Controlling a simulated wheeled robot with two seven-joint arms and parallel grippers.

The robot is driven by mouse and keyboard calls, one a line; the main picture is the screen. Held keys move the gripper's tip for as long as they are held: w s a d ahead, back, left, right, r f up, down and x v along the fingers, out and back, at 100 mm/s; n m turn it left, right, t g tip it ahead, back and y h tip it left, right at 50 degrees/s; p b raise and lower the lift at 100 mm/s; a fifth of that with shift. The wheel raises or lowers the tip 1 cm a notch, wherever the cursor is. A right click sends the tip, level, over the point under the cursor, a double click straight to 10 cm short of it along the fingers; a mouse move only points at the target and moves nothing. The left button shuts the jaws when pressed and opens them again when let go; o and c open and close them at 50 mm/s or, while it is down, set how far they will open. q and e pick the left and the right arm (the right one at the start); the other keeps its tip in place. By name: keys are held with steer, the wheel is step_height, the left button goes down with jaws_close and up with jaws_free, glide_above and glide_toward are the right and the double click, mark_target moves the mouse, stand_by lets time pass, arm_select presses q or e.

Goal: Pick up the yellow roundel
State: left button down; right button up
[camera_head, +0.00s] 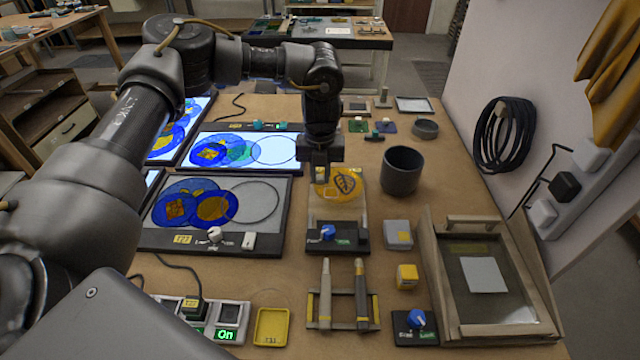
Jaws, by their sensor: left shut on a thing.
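The yellow roundel (345,184) is a round amber glass piece with a dark leaf-like mark. It shows at the middle of the camera_head view, at a pale panel behind a small control box with a blue knob (327,232). My left gripper (322,178) comes down from above and is shut on the roundel's left part, hiding that part. I cannot tell whether the roundel still touches the panel. My right gripper is not in view.
A dark cup (402,171) stands close to the right of the roundel. Light panels with blue glass discs (190,205) lie to the left. A wooden-framed tray (513,318) is at the right.

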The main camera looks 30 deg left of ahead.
arm_select(q)
steer(key=s+d+r, duration=0.1)
steer(key=s+d+r+b, duration=0.1)
steer(key=r, duration=0.1)
steer(key=s+d+r, duration=0.1)
steer(key=r, duration=0.1)
steer(key=shift+s, duration=0.15)
steer(key=s+d+r+b, duration=0.2)
steer(key=s+d+r, duration=0.2)
steer(key=s+d, duration=0.1)
steer(key=shift+s+d, duration=0.35)
steer(key=shift+s, duration=0.55)
